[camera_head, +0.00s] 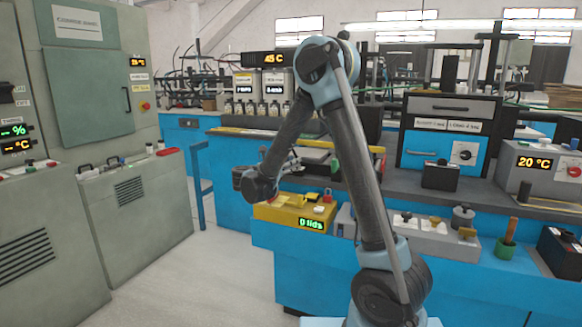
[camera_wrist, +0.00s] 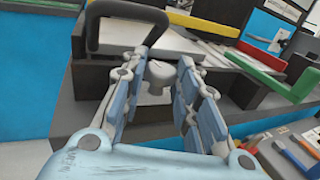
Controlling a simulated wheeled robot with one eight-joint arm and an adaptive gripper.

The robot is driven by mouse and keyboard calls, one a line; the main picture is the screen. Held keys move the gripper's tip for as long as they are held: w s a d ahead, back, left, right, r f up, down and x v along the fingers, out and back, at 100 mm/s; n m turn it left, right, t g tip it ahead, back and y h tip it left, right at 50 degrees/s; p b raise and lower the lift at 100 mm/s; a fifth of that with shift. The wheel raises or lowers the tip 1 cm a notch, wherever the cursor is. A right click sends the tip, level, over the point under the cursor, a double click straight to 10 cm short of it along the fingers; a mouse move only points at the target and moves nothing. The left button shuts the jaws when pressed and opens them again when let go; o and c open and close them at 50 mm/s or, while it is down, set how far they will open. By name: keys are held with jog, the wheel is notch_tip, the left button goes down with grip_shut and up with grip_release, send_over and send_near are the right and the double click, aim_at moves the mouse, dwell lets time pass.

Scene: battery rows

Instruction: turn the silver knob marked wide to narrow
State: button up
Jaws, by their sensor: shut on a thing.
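The silver knob (camera_wrist: 155,84) shows in the wrist view as a pale, rounded piece on the front of a dark fixture. It stands between the two fingers of my gripper (camera_wrist: 162,66), which is shut on it. The fingers hide its sides, and I cannot read any wide or narrow marking or tell which way it points. In the head view my gripper (camera_head: 292,163) reaches to the far side of the front bench. The knob cannot be made out there.
A black loop handle (camera_wrist: 92,26) stands just left of the fingers, close to them. A red, green and yellow edged frame (camera_wrist: 272,85) lies to the right. In the head view a yellow box (camera_head: 270,213) with a green display sits below my gripper. Clear floor lies to the left.

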jog(key=shift+w+a+r, duration=0.15)
jog(key=shift+w+a, duration=0.05)
dwell(0.4)
jog(key=o, duration=1)
jog(key=shift+o, duration=0.4)
jog(key=shift+s, duration=0.1)
jog(key=v, duration=1.1)
jog(key=shift+s+a, duration=0.2)
jog(key=shift+a, duration=0.2)
